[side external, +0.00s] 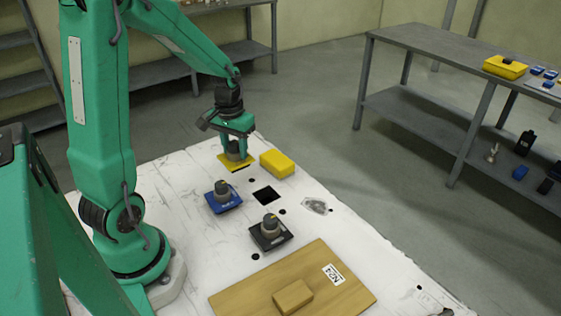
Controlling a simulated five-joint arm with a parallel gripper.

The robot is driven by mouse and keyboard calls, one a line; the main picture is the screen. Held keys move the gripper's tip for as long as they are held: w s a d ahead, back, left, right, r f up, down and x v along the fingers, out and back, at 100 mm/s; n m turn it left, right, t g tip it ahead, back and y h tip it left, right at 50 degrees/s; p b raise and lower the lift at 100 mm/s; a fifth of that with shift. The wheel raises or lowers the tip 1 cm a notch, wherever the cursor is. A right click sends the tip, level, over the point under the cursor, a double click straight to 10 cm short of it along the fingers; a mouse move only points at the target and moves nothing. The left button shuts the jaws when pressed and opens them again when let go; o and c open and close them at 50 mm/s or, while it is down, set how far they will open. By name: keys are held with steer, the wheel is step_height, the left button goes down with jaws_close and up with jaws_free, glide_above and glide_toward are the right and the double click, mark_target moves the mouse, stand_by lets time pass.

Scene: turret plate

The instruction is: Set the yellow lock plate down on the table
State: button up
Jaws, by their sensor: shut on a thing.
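The yellow lock plate (226,164) is a thin flat yellow piece with a dark grey knob (233,153) on top. My gripper (236,150) points down at the far part of the white table (190,184) and is shut on the plate's knob. The plate is low over the table with a dark patch below its front edge; I cannot tell whether it touches the surface. The fingers hide part of the knob.
A yellow block (277,164) stands close to the right of the plate. A blue plate with a knob (223,198) and a black one (270,233) sit nearer. A square hole (265,195) lies between. A wooden board (245,297) carries a tan block (293,297).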

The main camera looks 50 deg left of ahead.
steer(key=shift+a+f, duration=0.45)
steer(key=shift+a, duration=0.3)
steer(key=shift+a+f, duration=0.4)
steer(key=shift+a, duration=0.35)
steer(key=shift+f, duration=2)
steer(key=shift+f, duration=0.15)
steer(key=o, duration=1.2)
steer(key=shift+c, duration=0.2)
steer(key=r, duration=1.2)
steer(key=shift+s+r, duration=0.15)
steer(key=shift+s, duration=0.05)
